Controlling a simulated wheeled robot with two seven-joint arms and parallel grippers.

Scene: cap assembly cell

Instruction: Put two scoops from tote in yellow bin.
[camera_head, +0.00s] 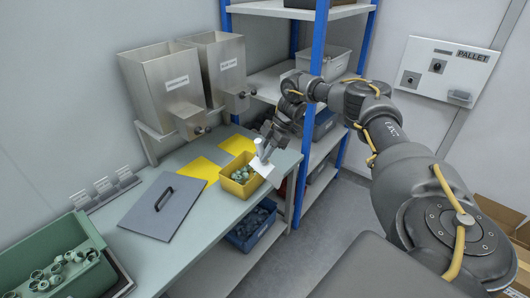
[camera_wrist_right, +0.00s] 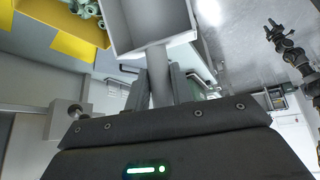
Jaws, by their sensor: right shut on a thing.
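My right gripper (camera_head: 266,144) is shut on the handle of a light grey scoop (camera_head: 265,169). The scoop is tilted at the right side of the yellow bin (camera_head: 233,187); whether they touch I cannot tell. In the wrist view the scoop (camera_wrist_right: 152,24) extends from between my gripper's fingers (camera_wrist_right: 160,88), and its visible inside looks empty. Several grey-green caps (camera_head: 241,175) lie in the yellow bin. The green tote (camera_head: 35,247) at the lower left holds several similar caps. My left gripper is not seen in the head view.
A grey lid with a black handle (camera_head: 160,207) lies on the bench between tote and bin. Yellow areas (camera_head: 200,170) mark the bench behind the bin. Two metal hoppers (camera_head: 165,85) stand behind. A blue-posted shelf (camera_head: 310,100) is close right; a blue crate (camera_head: 250,228) sits below.

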